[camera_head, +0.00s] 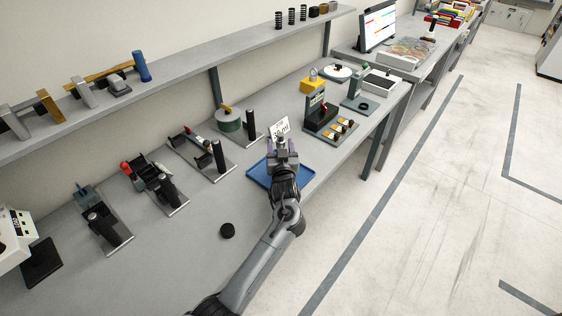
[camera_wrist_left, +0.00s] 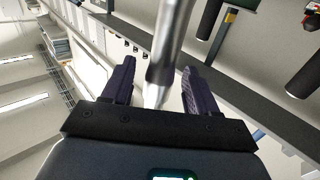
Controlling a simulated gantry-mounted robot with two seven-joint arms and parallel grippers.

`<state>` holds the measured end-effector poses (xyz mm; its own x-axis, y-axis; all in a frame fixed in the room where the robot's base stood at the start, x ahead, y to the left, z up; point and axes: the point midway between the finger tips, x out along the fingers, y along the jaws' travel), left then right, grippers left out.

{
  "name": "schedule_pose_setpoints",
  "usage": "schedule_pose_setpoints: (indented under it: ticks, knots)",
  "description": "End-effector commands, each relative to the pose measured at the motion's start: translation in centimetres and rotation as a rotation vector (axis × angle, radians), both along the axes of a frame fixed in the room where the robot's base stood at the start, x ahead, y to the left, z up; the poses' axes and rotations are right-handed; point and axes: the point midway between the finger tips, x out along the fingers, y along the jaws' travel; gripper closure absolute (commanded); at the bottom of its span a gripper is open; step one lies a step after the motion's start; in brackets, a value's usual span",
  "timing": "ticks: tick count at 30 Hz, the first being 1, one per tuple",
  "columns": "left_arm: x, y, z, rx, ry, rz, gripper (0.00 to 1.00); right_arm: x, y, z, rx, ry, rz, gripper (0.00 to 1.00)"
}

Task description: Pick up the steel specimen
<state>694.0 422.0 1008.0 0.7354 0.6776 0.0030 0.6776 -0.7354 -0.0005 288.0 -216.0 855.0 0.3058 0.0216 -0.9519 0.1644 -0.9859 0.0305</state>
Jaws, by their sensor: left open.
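A shiny silver rod, the steel specimen (camera_wrist_left: 168,45), shows between the fingers, with gaps visible on both sides. Its lower end tapers towards the gripper body. In the head view the gripper covers most of the specimen, so its support cannot be seen. My right gripper is not in view.
Left of the tray stand several fixtures, including one with a green drum (camera_head: 229,119). A black puck (camera_head: 227,230) lies on the bench. A shelf (camera_head: 180,75) runs along the wall.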

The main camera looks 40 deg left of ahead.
Motion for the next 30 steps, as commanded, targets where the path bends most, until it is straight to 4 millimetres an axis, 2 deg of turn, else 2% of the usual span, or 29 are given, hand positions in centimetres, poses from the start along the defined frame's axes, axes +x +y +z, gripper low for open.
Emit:
schedule_pose_setpoints:
  ticks: [9,21,30]
  knots:
    - [0.18,0.26,-0.04,-0.001,0.001,0.0,0.41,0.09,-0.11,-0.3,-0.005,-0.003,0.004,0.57]
    - [0.18,0.26,0.0,-0.001,0.001,0.001,1.0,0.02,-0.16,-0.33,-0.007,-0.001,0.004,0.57]
    - [0.18,0.26,0.05,-0.001,-0.001,0.001,1.0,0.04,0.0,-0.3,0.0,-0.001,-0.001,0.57]
